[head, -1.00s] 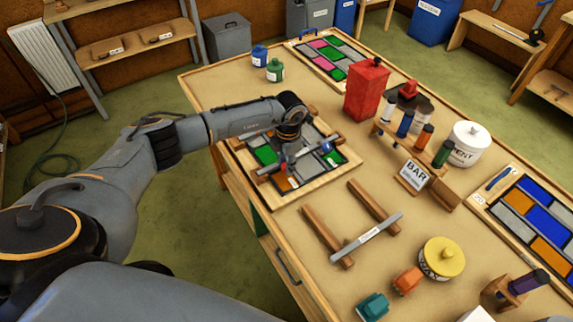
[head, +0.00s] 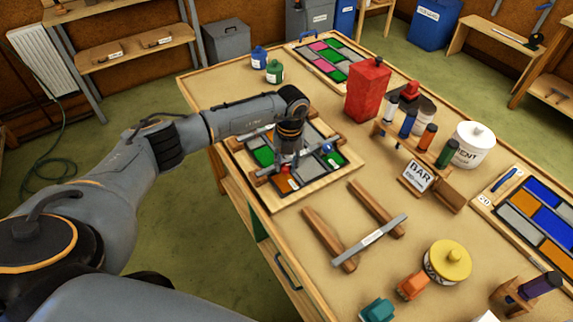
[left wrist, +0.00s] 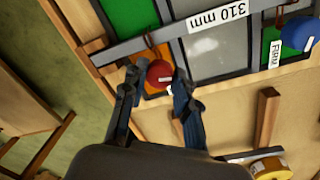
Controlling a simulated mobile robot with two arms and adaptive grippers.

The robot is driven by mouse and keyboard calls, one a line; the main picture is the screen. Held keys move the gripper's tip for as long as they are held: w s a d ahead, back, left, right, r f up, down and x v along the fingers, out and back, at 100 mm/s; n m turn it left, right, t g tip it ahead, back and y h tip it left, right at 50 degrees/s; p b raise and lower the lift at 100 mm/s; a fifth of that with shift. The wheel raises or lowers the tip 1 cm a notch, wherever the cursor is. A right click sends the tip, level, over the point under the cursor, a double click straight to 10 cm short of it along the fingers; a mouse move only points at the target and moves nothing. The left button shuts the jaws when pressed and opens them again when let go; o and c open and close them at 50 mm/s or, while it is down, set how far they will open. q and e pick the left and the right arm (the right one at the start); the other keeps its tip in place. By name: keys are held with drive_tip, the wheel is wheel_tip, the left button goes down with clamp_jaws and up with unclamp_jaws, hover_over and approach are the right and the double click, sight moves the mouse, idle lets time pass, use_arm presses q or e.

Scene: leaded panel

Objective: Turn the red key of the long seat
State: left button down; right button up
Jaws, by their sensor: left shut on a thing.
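The red key (left wrist: 158,73) is a round red knob with a small white label, beside the orange pane of the leaded panel (head: 318,183). My left gripper (left wrist: 156,82) is shut on the red key, one finger on each side; in the head view the gripper (head: 287,163) points down at the panel's near edge, and the red key (head: 285,169) partly shows below it. A grey bar (left wrist: 130,44) marked 310 mm lies across the panel next to the red key. A blue key (left wrist: 298,33) is further right. My right gripper is not in view.
Two wooden rails (head: 328,238) with a labelled grey bar (head: 370,237) lie right of the panel. A red canister (head: 368,90), a rack of coloured bottles (head: 410,137) and a BAR sign (head: 419,175) stand beyond. Bare tabletop lies between panel and rack.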

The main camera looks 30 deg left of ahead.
use_arm(q)
drive_tip(key=n, duration=0.4)
drive_tip(key=shift+n, duration=0.3)
drive_tip(key=n, duration=0.4)
drive_tip(key=shift+a+r+n, duration=0.1)
drive_tip(key=shift+n, duration=0.2)
drive_tip(key=n+p, duration=0.1)
drive_tip(key=n, duration=0.2)
drive_tip(key=shift+w+n+h, duration=0.1)
drive_tip(key=shift+n+h, duration=0.2)
drive_tip(key=n+p, duration=0.1)
drive_tip(key=n, duration=0.3)
drive_tip(key=shift+n+p, duration=0.4)
drive_tip(key=c, duration=1)
unclamp_jaws()
